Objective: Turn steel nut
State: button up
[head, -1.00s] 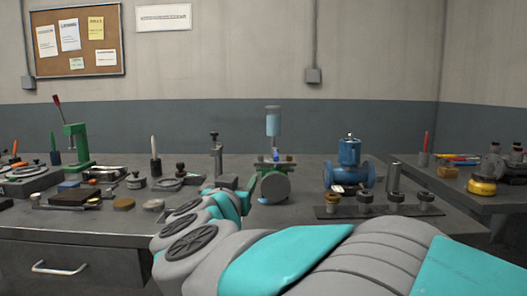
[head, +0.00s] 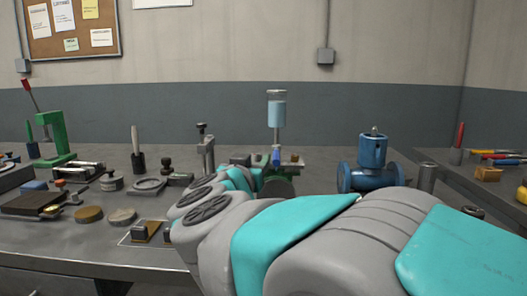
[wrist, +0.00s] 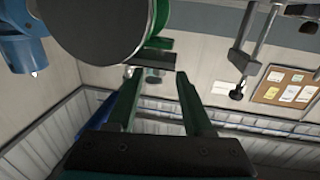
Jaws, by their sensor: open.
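No steel nut can be made out for certain. A blue valve body (head: 372,160) stands upright right of centre in the head view, with a small metal tip (head: 374,130) on top that may be the nut. A blue part with a pale tip (wrist: 36,73), apparently the same valve, shows upper left in the wrist view. My gripper (wrist: 160,73) has two parted dark green fingers with nothing seen between them. It lies near a green stand with a large round grey disc (wrist: 95,25) and well to the side of the valve. My arm hides the gripper in the head view.
A clear cylinder of pale blue fluid (head: 276,113) rises above the green stand. Left are a green press (head: 52,138), discs and small tools on the grey bench (head: 60,240). A second bench with tools (head: 500,195) is at right.

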jog(key=w+d, duration=0.1)
jog(key=w, duration=0.5)
jog(key=shift+w+d, duration=0.15)
jog(key=shift+c, duration=0.3)
grip_shut()
